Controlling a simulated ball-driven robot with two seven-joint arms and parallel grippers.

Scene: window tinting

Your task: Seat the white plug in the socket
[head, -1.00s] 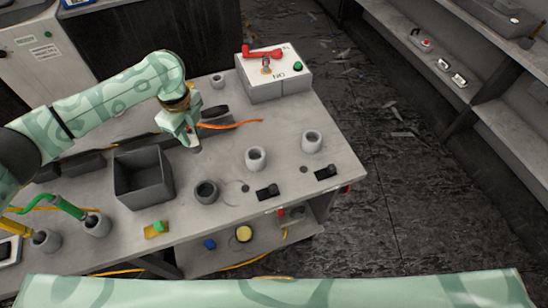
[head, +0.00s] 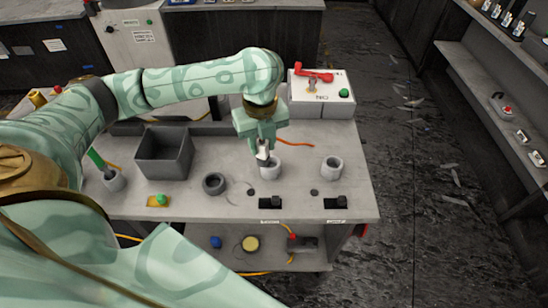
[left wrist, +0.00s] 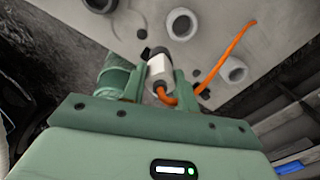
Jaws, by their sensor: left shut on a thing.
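My left gripper (head: 263,150) is shut on the white plug (left wrist: 160,68), which sits between its fingers in the left wrist view. The plug has a dark tip and an orange cable (left wrist: 168,97). In the head view the gripper points down and overlaps the pale middle ring-shaped socket (head: 275,170). A second pale socket (head: 331,168) stands to the right and a darker grey one (head: 214,184) to the left. In the left wrist view the plug tip appears beside two sockets (left wrist: 182,24) (left wrist: 234,70). I cannot tell how high it is above the table. My right gripper is out of view.
A grey open bin (head: 165,156) stands left on the table (head: 230,207). A white box with a red handle (head: 321,98) is at the back right. Black switches (head: 271,203) lie along the front edge. A shelf unit (head: 480,85) stands right.

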